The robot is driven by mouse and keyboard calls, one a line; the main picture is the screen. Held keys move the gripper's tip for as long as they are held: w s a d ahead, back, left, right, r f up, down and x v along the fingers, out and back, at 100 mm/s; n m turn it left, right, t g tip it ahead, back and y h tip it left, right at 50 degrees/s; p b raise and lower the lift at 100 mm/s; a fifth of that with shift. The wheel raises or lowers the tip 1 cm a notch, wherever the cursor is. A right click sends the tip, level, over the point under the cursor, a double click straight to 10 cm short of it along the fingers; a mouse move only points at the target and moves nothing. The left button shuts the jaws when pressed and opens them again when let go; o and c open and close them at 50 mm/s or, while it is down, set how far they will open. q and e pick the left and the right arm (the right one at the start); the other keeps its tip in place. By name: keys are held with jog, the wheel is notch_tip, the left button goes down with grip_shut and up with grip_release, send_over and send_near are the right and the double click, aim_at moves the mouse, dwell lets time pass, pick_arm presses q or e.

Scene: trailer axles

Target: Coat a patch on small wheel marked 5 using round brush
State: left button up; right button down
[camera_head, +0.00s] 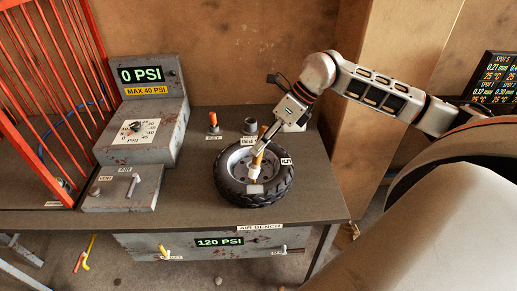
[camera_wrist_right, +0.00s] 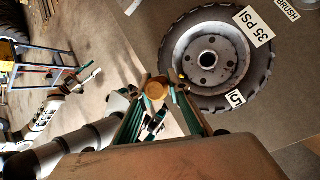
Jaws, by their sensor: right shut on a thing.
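The small wheel marked 5 (camera_head: 227,184) lies flat on the bench, a black tyre around a grey rim. It also shows in the wrist view (camera_wrist_right: 262,85), with its 5 tag and a 35 PSI tag. My right gripper (camera_head: 259,152) is over the wheel, shut on the round brush (camera_head: 257,160). The brush has a yellow-brown handle and slants down toward the near side of the tyre. A pale rectangular patch (camera_head: 255,189) shows there, close below the brush tip. I cannot tell if they touch. In the wrist view the round handle end (camera_wrist_right: 156,90) sits between the fingers.
Behind the wheel stand a grey holder (camera_head: 250,126) and an orange-topped key (camera_head: 213,122). A grey gauge console (camera_head: 150,120) reading 0 PSI and a valve box (camera_head: 122,188) stand left, beside a red cage (camera_head: 50,60). The bench front (camera_head: 200,218) is clear.

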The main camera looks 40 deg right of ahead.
aim_at(265, 130)
jog(key=shift+r+p, duration=0.35)
jog(key=shift+r, duration=1)
jog(key=shift+r+p, duration=0.25)
jog(key=shift+p, duration=0.1)
jog(key=shift+r, duration=0.1)
pick_arm(q)
jog(key=shift+s+a+r+y, duration=0.15)
jog(key=shift+s+a, duration=0.05)
jog(key=shift+a, duration=0.3)
jog(key=shift+s+a+r+y, duration=0.1)
jog(key=shift+s+a+y, duration=0.1)
jog(key=shift+a, duration=0.25)
jog(key=shift+d+r, duration=0.1)
jog(key=shift+d, duration=0.15)
